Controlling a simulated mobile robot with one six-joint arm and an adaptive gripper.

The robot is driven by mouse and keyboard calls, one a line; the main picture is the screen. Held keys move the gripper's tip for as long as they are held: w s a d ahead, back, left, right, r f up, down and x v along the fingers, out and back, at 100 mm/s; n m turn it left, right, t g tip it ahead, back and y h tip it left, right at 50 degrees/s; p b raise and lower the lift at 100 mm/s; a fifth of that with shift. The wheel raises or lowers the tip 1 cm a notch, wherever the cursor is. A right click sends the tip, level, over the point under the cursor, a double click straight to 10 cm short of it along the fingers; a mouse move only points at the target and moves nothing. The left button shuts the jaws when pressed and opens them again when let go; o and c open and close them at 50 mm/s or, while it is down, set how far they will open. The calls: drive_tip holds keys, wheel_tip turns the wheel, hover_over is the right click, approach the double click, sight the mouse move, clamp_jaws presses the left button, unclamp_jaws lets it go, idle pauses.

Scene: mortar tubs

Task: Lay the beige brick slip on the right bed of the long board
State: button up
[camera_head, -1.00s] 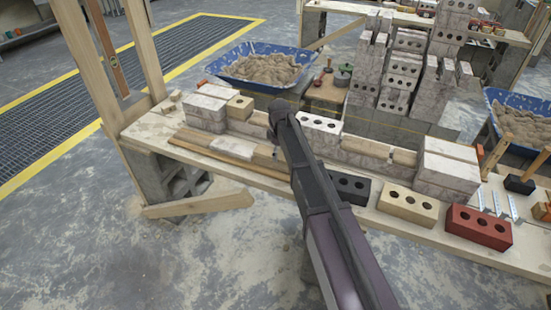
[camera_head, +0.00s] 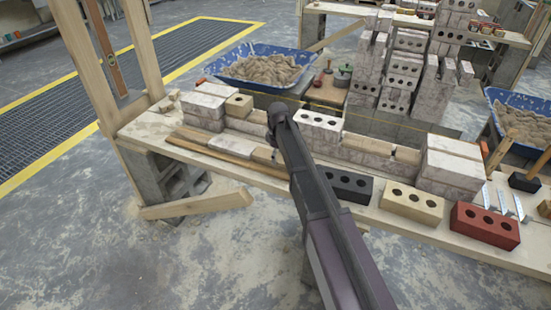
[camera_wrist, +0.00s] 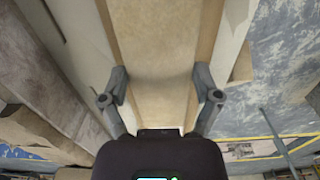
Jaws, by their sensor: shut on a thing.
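In the wrist view my gripper (camera_wrist: 163,88) has a finger on each long side of a beige slab, the beige brick slip (camera_wrist: 160,45), and is shut on it. The slip runs up out of the picture between pale and tan strips. Its clearance from what lies beneath cannot be told. In the head view my arm hides the gripper and held slip. The long board (camera_head: 190,143) lies along the bench's front left, with a pale slip (camera_head: 232,145) on it. A tan patch (camera_head: 263,155) shows on its right part beside my arm; the right bed is otherwise hidden.
A low wall of pale blocks (camera_head: 205,105) stands behind the board, with taller blocks (camera_head: 452,165) at its right end. Black (camera_head: 350,184), beige (camera_head: 412,203) and red (camera_head: 485,225) holed bricks line the front right. A blue mortar tub (camera_head: 262,68) stands behind.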

sight(278, 157)
drive_tip(key=shift+f, duration=0.2)
drive_tip(key=o, duration=1.1)
drive_tip(key=shift+r, duration=0.1)
drive_tip(key=shift+r, duration=0.15)
wheel_tip(278, 157, up, 12)
drive_tip(key=p, duration=1.2)
idle(0.3)
